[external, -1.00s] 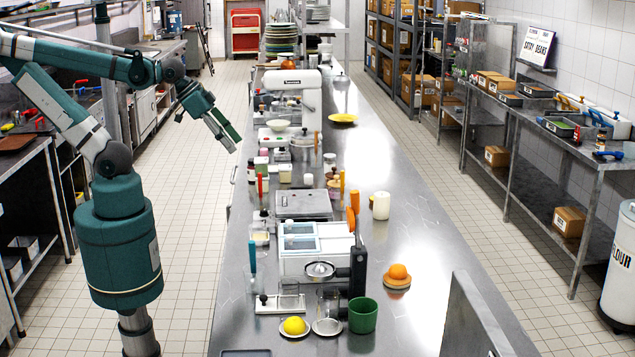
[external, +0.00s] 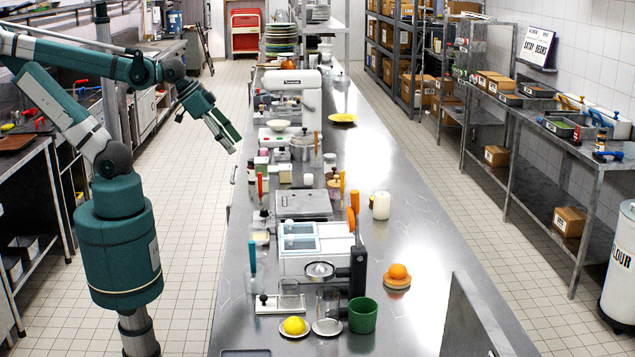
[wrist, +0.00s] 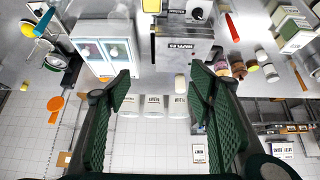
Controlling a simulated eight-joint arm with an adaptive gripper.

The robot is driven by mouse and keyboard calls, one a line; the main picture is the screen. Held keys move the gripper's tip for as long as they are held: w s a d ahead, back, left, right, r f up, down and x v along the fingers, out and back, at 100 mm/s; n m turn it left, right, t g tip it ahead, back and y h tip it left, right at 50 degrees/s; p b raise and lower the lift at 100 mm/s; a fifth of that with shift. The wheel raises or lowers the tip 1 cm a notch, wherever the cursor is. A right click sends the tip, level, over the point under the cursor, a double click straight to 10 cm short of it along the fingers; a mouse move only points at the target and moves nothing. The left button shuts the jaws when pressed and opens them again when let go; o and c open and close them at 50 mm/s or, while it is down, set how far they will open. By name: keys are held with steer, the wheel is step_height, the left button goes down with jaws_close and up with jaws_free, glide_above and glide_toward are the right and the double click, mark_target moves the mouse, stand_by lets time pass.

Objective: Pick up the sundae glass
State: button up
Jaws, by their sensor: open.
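My gripper (external: 230,140) hangs in the air at the left edge of the long steel counter, toward its back half. In the wrist view my gripper (wrist: 160,92) has its two green ridged fingers wide apart, with nothing held between them. I cannot single out the sundae glass for certain. Small clear glass vessels (external: 328,303) stand at the near end of the counter, beside the white machine, far from my gripper. Their shapes are too faint to tell. Other items on the crowded counter may hide it.
The counter (external: 420,270) is crowded along its left half. A white machine (external: 310,262), a green cup (external: 362,315), a lemon (external: 294,325) and an orange (external: 397,272) stand near the front. A white mixer (external: 305,95) stands farther back. The counter's right strip is mostly clear.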

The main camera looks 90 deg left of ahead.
steer(key=shift+w+d+f+n, duration=0.5)
steer(key=shift+w+d+f, duration=0.05)
steer(key=shift+w, duration=0.2)
steer(key=n+g, duration=0.7)
glide_above(258, 228)
steer(key=d, duration=0.2)
step_height(258, 228, down, 15)
steer(key=shift+d+f+n, duration=0.3)
steer(key=shift+f+n, duration=0.2)
steer(key=shift+f, duration=0.4)
steer(key=shift+f, duration=0.1)
steer(key=shift+f, duration=1.2)
steer(key=shift+w+f, duration=0.1)
steer(key=shift+f, duration=2.5)
